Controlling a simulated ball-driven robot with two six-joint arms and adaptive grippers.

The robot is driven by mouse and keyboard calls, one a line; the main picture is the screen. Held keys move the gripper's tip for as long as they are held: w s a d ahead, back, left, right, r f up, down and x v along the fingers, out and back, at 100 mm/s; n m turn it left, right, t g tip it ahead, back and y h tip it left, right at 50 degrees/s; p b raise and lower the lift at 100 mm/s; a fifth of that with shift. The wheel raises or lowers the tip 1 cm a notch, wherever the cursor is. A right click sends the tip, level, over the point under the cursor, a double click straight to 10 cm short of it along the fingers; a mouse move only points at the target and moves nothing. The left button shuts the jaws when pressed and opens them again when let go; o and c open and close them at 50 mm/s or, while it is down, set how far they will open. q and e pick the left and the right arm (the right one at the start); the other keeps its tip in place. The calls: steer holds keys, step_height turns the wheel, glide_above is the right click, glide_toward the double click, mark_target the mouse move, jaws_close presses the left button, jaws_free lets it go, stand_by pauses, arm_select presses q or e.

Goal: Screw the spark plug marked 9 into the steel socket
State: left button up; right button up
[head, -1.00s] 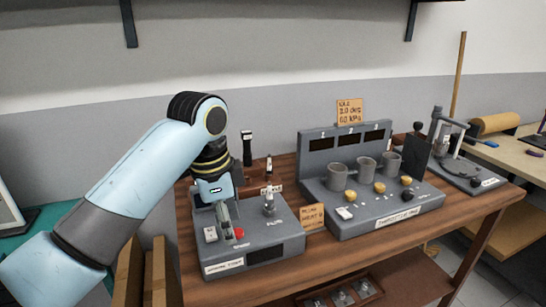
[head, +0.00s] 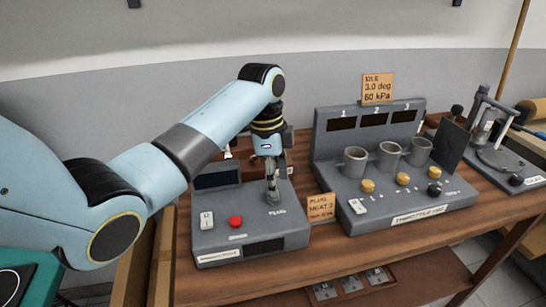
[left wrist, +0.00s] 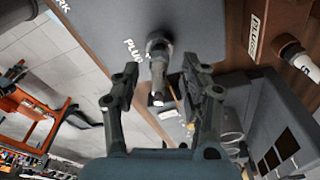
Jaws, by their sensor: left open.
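The grey tester box (head: 215,240) stands at the left end of the wooden bench. My left gripper (head: 272,188) points down over the spot lettered PLUG on its top. In the left wrist view, the round steel socket (left wrist: 158,44) sits by the PLUG lettering. A slim spark plug (left wrist: 157,78) stands in line with it, between the two fingers of my left gripper (left wrist: 160,95). The fingers are open, with a gap on both sides of the plug. I cannot read a 9 on it or tell how deep it sits. My right gripper is out of view.
The tester has a red button (head: 235,222) and a white switch (head: 206,220). A card (head: 320,207) stands to its right, before the throttle unit (head: 400,205) with its three cups. Another plug-like piece (left wrist: 296,55) shows at right in the left wrist view.

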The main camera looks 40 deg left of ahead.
arm_select(q)
steer(key=shift+s+f, duration=0.1)
steer(key=shift+f, duration=0.7)
steer(key=shift+c, duration=0.5)
steer(key=c, duration=0.4)
jaws_close()
steer(key=shift+r, duration=0.1)
steer(key=shift+r+m+p, duration=0.1)
steer(key=shift+m+p, duration=0.55)
steer(key=shift+m, duration=0.55)
steer(key=shift+d+m+g, duration=0.1)
steer(key=shift+m+g, duration=0.2)
steer(key=shift+m, duration=0.9)
steer(key=m+p, duration=0.1)
steer(key=m, duration=0.2)
steer(key=shift+s+m, duration=0.1)
steer(key=shift+m, duration=0.2)
steer(key=m+g, duration=0.1)
steer(key=m, duration=0.4)
steer(key=shift+s, duration=0.1)
steer(key=m, duration=0.6)
steer(key=shift+y, duration=0.4)
steer(key=o, duration=0.6)
jaws_free()
steer(key=shift+s, duration=0.1)
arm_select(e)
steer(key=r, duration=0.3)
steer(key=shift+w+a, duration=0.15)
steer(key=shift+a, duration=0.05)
